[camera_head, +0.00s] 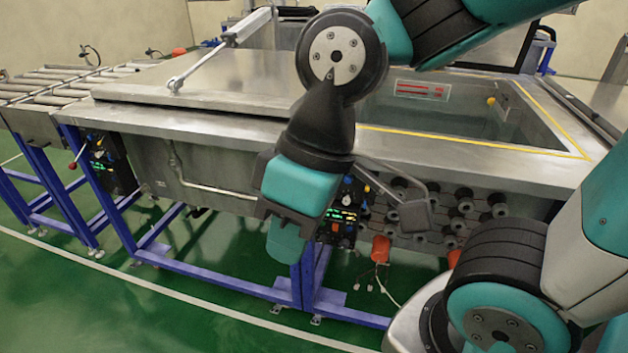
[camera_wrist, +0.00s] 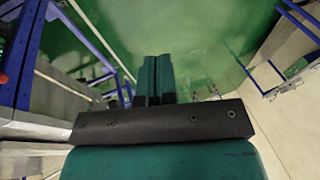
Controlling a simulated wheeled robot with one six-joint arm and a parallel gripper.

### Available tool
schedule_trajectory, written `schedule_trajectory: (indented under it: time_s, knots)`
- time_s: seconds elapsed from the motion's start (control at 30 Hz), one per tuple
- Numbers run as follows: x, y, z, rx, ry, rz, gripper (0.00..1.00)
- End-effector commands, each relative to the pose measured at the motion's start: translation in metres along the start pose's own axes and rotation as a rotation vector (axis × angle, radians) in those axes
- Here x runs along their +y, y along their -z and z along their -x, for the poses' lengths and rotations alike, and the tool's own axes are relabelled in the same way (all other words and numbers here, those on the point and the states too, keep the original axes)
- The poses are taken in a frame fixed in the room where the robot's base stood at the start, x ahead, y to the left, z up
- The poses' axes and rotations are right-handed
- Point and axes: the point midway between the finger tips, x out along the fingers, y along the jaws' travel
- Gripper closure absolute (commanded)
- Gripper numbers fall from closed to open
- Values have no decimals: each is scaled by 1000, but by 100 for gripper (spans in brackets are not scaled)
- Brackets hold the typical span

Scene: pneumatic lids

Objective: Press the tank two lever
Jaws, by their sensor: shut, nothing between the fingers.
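My gripper (camera_head: 285,243) hangs in front of the steel tank's front side, pointing down, shut and empty. Its two teal fingers lie together in the wrist view (camera_wrist: 156,62), over green floor. Just right of it is a dark control panel (camera_head: 345,212) with knobs and green displays, partly hidden by my gripper; I make out no lever on it. A second control panel (camera_head: 112,165) sits at the left end, with a red-tipped lever (camera_head: 77,157) sticking out beside it. No label shows which is tank two.
A flat steel lid (camera_head: 215,82) covers the left tank. The right tank (camera_head: 445,115) is open, with a yellow-edged rim. A roller conveyor (camera_head: 60,80) stands at the left. Blue frame legs (camera_head: 215,262) and an orange part (camera_head: 380,249) are below. Green floor in front is clear.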

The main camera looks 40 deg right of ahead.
Motion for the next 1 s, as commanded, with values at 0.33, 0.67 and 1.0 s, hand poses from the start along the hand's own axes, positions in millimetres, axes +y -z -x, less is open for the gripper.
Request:
schedule_trajectory:
  time_s: [0.33,0.67,1.0]
  knots:
    - [82,51,11,164,3,-366,100]
    - [290,22,24,558,-90,-1091,100]
    - [341,-16,22,676,-146,-1279,100]
